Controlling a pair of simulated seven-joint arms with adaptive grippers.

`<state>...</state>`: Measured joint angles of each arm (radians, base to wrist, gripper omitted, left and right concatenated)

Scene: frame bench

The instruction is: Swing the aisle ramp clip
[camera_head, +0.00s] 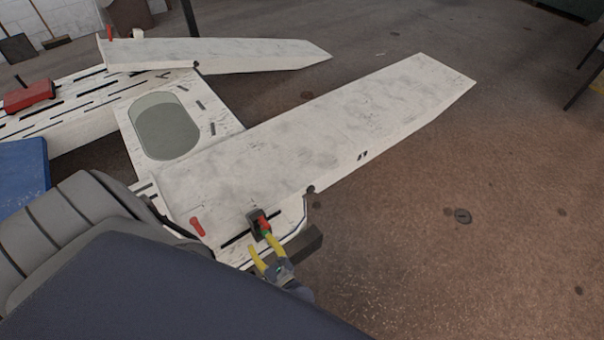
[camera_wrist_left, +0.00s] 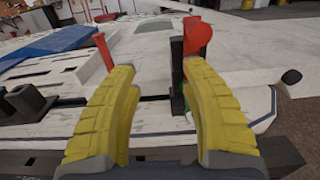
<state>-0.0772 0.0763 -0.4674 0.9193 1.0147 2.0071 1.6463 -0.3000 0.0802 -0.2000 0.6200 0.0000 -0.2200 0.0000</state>
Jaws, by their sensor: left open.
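The aisle ramp clip appears to be the red-topped lever in a dark bracket (camera_head: 258,222) at the near edge of the white frame. In the left wrist view its red top (camera_wrist_left: 197,36) stands upright, just beyond the right finger. My left gripper (camera_head: 260,240) has yellow fingers and is open at this clip. In the left wrist view the open fingers (camera_wrist_left: 157,72) have a clear gap, and whether one touches the clip I cannot tell. A second red lever (camera_head: 197,227) stands to the left, near the left finger in the wrist view (camera_wrist_left: 103,50). My right gripper is not in view.
A long white ramp (camera_head: 330,130) runs from the frame toward the upper right. A second ramp (camera_head: 215,53) lies behind it. A red block (camera_head: 29,96) and a blue panel (camera_head: 22,178) are at the left. The floor (camera_head: 480,240) at right is mostly clear.

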